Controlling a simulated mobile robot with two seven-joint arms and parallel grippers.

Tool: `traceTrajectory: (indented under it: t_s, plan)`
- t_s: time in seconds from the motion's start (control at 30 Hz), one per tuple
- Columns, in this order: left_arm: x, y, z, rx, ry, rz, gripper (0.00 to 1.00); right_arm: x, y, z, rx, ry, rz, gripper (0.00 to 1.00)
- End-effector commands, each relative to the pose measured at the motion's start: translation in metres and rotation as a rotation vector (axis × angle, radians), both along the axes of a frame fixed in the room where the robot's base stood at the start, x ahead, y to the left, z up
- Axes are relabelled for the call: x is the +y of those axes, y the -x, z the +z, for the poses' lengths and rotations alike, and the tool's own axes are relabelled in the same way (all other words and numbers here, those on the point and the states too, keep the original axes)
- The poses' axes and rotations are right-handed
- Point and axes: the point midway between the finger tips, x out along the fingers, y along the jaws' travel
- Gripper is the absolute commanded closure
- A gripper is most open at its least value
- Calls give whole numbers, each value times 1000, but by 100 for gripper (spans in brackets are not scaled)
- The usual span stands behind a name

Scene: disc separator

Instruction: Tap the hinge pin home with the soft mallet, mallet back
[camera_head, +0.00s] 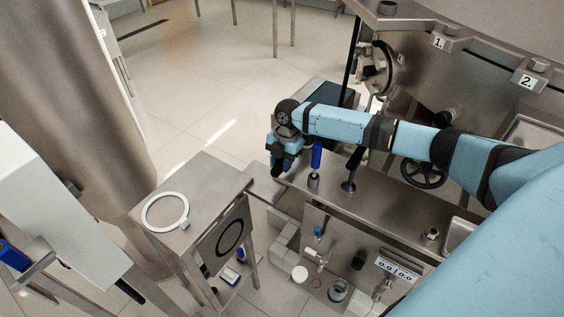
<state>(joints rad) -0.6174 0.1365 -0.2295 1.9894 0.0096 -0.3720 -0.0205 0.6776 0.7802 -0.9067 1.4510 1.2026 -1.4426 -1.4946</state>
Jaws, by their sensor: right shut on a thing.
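My right arm reaches in from the right across the steel bench. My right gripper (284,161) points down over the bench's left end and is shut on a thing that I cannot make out. An upright blue handle (317,155) stands on a small steel fitting just right of the gripper, apart from it as far as I can tell. I cannot tell the soft mallet or the hinge pin for certain in this view. My left gripper is not in view.
A steel side table (203,178) with a white ring (166,211) stands to the left. A dark upright lever (353,168) and a black handwheel (423,173) are right of the gripper.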

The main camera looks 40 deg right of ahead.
Motion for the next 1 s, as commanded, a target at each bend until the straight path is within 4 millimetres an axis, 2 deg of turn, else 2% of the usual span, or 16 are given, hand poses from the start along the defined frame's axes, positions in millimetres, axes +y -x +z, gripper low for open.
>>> traceTrajectory:
  t_s: [0.2,0.5,0.53,0.63,1.0]
  plan:
    - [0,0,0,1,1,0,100,0,0,0,-1,0,0,100]
    - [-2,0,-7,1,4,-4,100,0,-1,-15,-2,-1,0,100]
    - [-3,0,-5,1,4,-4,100,0,-1,-13,-3,-1,-1,66]
    - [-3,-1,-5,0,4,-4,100,0,-1,-13,-2,-1,0,43]
    - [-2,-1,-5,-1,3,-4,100,0,0,-14,0,-1,0,43]
